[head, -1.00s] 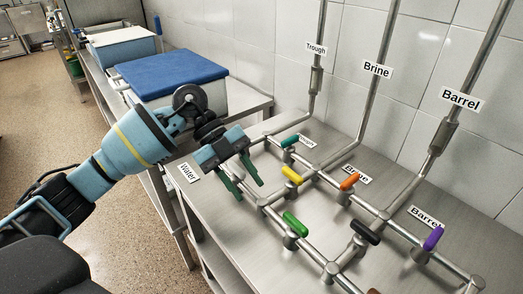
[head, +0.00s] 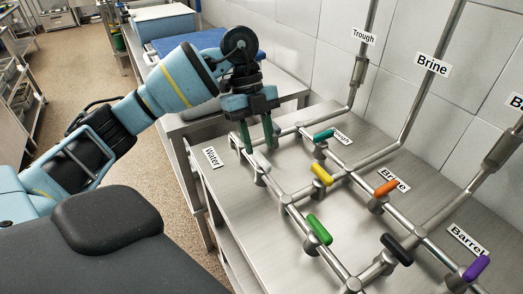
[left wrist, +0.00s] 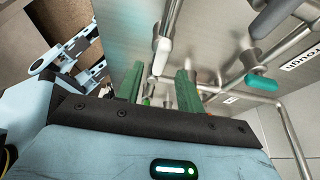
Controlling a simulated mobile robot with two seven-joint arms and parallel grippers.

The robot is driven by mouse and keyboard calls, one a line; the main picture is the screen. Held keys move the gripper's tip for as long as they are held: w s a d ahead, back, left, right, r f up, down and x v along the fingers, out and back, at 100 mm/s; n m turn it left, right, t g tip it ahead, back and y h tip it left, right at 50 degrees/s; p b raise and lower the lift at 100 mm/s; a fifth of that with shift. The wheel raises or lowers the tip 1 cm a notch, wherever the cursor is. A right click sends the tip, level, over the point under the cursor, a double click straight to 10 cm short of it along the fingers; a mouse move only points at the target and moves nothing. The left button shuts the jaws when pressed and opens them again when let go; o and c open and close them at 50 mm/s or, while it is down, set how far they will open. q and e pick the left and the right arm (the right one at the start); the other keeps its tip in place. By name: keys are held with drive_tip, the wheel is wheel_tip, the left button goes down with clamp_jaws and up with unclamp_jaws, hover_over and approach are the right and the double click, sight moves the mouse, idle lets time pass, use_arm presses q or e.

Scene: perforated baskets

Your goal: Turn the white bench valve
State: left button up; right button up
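The white bench valve handle (head: 262,160) sits on the pipework at the far left end of the steel bench, near the "Water" label. In the left wrist view the white handle (left wrist: 162,57) shows between the lines of the two green fingers, around their tips. My left gripper (head: 258,148) points down at the handle with its fingers apart, one on each side in the picture. Whether a finger touches the handle cannot be told. My right gripper is not in view.
Teal (head: 323,136), yellow (head: 322,175), green (head: 319,229), orange (head: 386,188), black (head: 397,249) and purple (head: 476,268) valve handles stand on the same pipes. Upright pipes run along the tiled wall. A blue-lidded box (head: 190,45) stands behind my left arm.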

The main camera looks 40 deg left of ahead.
sight(262, 157)
use_arm(q)
drive_tip(key=shift+x, duration=1.7)
clamp_jaws()
